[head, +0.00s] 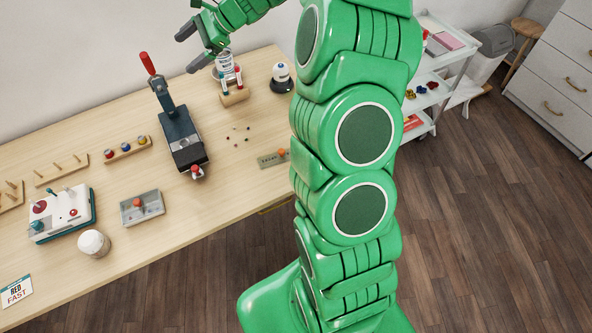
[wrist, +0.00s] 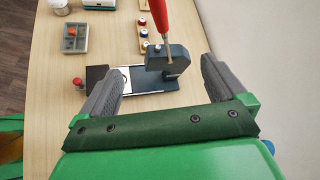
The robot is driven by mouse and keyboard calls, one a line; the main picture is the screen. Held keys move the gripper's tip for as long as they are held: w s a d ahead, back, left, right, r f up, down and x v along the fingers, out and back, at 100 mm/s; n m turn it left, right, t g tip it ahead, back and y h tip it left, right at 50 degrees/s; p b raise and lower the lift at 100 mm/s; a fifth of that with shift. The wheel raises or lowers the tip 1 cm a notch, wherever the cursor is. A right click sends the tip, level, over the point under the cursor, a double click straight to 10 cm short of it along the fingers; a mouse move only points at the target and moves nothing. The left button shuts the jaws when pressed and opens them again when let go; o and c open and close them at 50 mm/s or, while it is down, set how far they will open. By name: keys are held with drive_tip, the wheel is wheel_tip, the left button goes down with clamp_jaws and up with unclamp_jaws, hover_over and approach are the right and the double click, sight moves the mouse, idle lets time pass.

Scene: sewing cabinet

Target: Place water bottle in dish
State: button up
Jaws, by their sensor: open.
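No object is plainly a water bottle. A small white round container (head: 94,243) stands at the table's front left; it shows at the top left of the wrist view (wrist: 60,6). Another white container with a dark label (head: 223,62) stands at the back, beside my gripper. No round dish is clear; a grey divided tray (head: 142,206) holding an orange piece lies near the front edge, also in the wrist view (wrist: 74,38). My gripper (head: 188,51) is open and empty above the back of the table. Its fingers (wrist: 160,82) are spread above a dark lever press (wrist: 168,62).
The lever press (head: 180,140) with a red handle stands mid-table. A wooden block with pens (head: 234,97), a dark-based white object (head: 281,78) and small loose beads (head: 237,135) lie to its right. A white-and-teal machine (head: 62,213) is at left. Front table between tray and press is clear.

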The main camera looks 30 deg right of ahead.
drive_tip(key=s+a+r+n+g+h, duration=0.25)
drive_tip(key=s+n, duration=0.25)
drive_tip(key=s, duration=0.7)
drive_tip(key=s+a+r+n+g+h, duration=0.2)
drive_tip(key=s+a+n, duration=0.25)
drive_tip(key=s, duration=0.85)
drive_tip(key=s+d+n+h, duration=0.3)
drive_tip(key=s+d, duration=0.2)
drive_tip(key=s, duration=0.7)
drive_tip(key=s+d+f+n+h, duration=0.1)
drive_tip(key=s+d+n+h, duration=0.2)
drive_tip(key=s+d, duration=0.3)
drive_tip(key=s+n+g, duration=0.1)
drive_tip(key=s, duration=0.4)
drive_tip(key=shift+s, duration=0.4)
